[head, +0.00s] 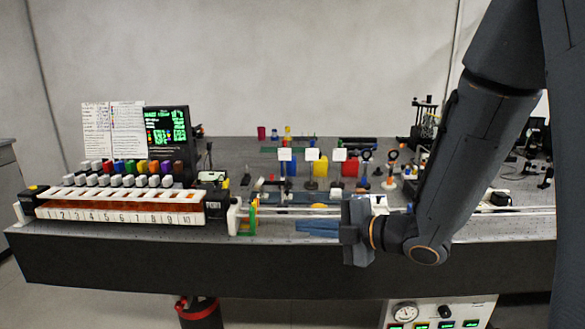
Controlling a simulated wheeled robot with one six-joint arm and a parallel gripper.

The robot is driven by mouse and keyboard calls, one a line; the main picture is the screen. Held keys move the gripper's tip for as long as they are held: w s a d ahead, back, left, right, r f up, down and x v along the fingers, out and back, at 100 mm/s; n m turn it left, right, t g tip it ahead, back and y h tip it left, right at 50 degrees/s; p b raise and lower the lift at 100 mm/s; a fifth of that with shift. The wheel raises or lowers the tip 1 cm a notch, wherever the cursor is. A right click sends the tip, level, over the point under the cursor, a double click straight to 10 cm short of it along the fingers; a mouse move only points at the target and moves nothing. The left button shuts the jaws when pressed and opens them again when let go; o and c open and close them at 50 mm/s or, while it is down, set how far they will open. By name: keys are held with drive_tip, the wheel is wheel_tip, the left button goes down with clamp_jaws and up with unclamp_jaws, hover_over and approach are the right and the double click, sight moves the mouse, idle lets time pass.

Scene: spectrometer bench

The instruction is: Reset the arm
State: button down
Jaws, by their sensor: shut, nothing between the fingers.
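My arm comes down from the upper right of the head view and bends at a joint low over the bench's front edge. My gripper (352,232) is at the front of the bench (130,262), right of the numbered white rack (120,212). It is shut with nothing held. The gripper and arm hide part of the long rail (290,211) and the bench behind them.
The rack holds a row of slots, with coloured-cap vials (132,168) behind it. A dark screen with green text (167,129) stands behind them. Several small posts and coloured blocks (320,166) fill the bench's middle. A gauge panel (440,312) is below the bench.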

drive_tip(key=d+f+m+h, duration=0.4)
drive_tip(key=d+m+h, duration=0.1)
drive_tip(key=d+m, duration=0.2)
drive_tip(key=d+f+m+h, duration=0.4)
drive_tip(key=d+m+h, duration=0.1)
drive_tip(key=d+m, duration=0.2)
drive_tip(key=s+d+f+m+g+h, duration=0.1)
drive_tip(key=s+m+g, duration=0.7)
drive_tip(key=s, duration=1)
drive_tip(key=f+m+h, duration=0.1)
drive_tip(key=m, duration=0.3)
drive_tip(key=shift+d, duration=0.35)
drive_tip(key=shift+f, duration=0.1)
